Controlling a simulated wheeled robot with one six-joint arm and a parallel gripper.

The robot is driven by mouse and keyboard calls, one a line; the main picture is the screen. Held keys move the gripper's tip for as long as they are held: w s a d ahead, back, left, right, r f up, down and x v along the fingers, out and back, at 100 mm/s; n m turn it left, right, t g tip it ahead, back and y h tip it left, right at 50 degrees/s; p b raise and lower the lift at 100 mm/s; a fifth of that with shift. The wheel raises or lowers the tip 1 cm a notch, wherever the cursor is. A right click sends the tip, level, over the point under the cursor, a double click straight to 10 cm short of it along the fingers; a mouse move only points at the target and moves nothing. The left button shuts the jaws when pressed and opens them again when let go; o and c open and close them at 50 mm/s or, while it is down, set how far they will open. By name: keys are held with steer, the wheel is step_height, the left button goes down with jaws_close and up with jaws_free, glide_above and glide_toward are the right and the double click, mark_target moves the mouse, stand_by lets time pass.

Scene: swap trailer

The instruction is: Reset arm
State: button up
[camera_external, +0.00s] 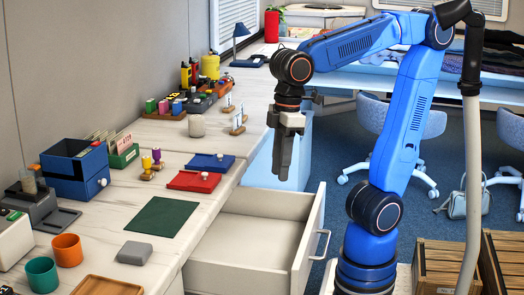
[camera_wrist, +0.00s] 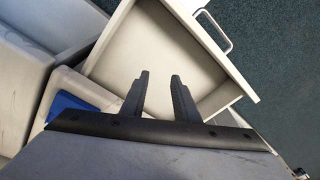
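My blue arm stands at the right in the external view, with its upper links raised and my gripper (camera_external: 282,172) hanging down.
The counter (camera_external: 195,215) holds a green mat (camera_external: 160,217), a red folder (camera_external: 193,181), a blue folder (camera_external: 210,162), a grey block (camera_external: 134,253), and an orange cup (camera_external: 67,250). Wooden crates (camera_external: 450,265) stand beside my base. Office chairs are behind.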

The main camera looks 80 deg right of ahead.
steer(key=s+d+f+m+t, duration=0.1)
steer(key=d+f+m+t, duration=0.1)
steer(key=d, duration=0.9)
steer(key=s+d+f+m+t+h, duration=0.1)
steer(key=s+d+f+m+t, duration=0.1)
steer(key=d, duration=1)
steer(key=f+m, duration=0.1)
steer(key=m, duration=0.1)
steer(key=shift+d+f+m, duration=0.2)
steer(key=shift+f+m, duration=0.1)
